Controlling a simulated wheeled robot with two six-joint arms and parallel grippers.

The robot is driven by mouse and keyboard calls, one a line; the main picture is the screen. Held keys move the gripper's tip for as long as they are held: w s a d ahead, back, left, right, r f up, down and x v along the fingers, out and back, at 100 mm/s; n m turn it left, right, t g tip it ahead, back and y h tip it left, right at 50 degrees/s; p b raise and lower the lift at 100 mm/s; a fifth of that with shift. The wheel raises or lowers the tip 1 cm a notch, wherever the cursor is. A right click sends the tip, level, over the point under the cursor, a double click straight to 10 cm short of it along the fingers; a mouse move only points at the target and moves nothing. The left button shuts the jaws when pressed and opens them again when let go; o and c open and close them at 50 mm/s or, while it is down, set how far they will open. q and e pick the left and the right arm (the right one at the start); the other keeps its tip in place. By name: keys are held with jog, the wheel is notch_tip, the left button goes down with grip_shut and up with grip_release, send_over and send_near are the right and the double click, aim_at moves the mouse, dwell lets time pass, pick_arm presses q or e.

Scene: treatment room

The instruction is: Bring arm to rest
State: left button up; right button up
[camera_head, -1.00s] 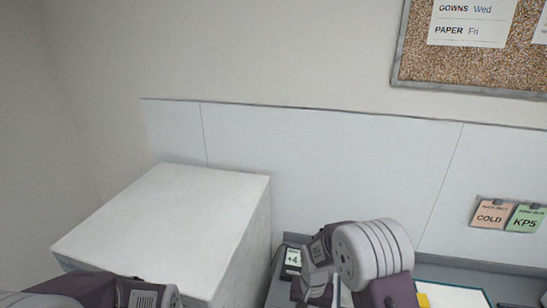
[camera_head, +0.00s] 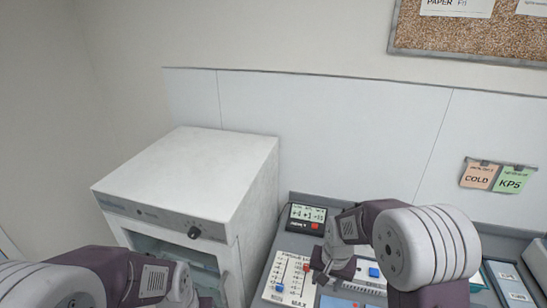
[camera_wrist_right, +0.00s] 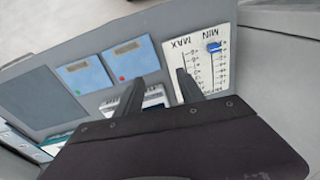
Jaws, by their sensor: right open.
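My right arm reaches in from the lower right of the head view. Its gripper (camera_head: 325,277) is over the grey control panel (camera_head: 281,244), beside a white slider plate (camera_head: 268,292). In the right wrist view, the two dark fingers of the right gripper (camera_wrist_right: 160,90) are apart with nothing between them. The slider plate (camera_wrist_right: 222,72) with its blue knob (camera_wrist_right: 213,46) lies beyond one finger; I cannot tell whether it is touched. My left arm (camera_head: 150,283) shows at the lower left of the head view; its fingers are out of the picture.
A white cabinet (camera_head: 190,172) with a dark knob and glass door stands left of the panel. A small display (camera_head: 306,215) sits at the panel's back. Blue tiles (camera_wrist_right: 127,58) show in the wrist view. Cards (camera_head: 480,176) and a corkboard (camera_head: 470,38) hang on the wall.

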jog(key=s+d+f+n+b, duration=0.1)
jog(key=s+d+n+b, duration=0.1)
jog(key=s, duration=1.2)
jog(key=shift+d+n, duration=0.5)
jog(key=shift+n, duration=0.4)
jog(key=shift+s, duration=0.15)
dwell(2.0)
